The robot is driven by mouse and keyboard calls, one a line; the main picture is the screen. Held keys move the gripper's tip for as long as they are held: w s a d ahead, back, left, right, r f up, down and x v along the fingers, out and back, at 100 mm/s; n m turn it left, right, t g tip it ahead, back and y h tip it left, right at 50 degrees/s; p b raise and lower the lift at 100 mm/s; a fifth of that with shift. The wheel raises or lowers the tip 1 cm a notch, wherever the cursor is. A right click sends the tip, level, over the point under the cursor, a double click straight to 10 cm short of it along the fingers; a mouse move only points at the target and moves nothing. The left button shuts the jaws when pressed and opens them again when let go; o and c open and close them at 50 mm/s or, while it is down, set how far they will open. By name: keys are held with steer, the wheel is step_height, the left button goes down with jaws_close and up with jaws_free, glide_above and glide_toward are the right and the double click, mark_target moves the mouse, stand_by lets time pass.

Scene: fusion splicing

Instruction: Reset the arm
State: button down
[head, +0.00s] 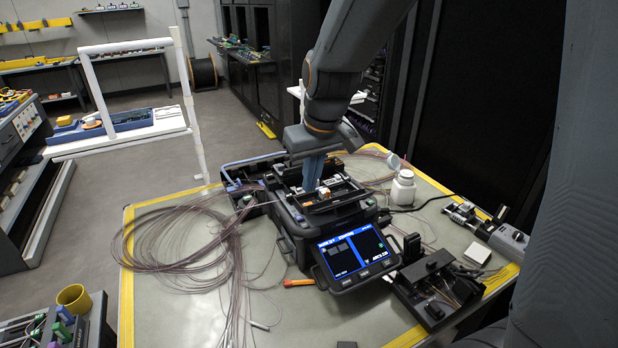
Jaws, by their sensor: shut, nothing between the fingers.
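My gripper (313,182) has blue fingers pointing down over the open top of the fusion splicer (297,232). The fingers are together with nothing between them. The splicer is a dark box near the middle of the table, with its lit blue screen (352,254) tilted toward the front. The fingertips are close to the splicer's inner parts; I cannot tell whether they touch. My arm comes down from the top right and hides part of the area behind the splicer.
The table (190,290) has yellow edges. Coiled fibres (180,240) cover its left side. A white bottle (403,188) stands right of the splicer, and a black tool (437,285) sits at the front right. A white rack (110,145) stands behind left. Free room lies above the table.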

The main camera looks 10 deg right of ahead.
steer(key=s+d+f+m+g+b, duration=0.1)
steer(key=s+d+f+m+b, duration=0.2)
steer(key=s+d+f, duration=0.3)
steer(key=s+f, duration=0.4)
steer(key=s, duration=0.3)
steer(key=shift+d+f+g+h, duration=0.2)
steer(key=shift+f+g+h, duration=0.15)
steer(key=shift+g+h, duration=0.05)
stand_by(3.1)
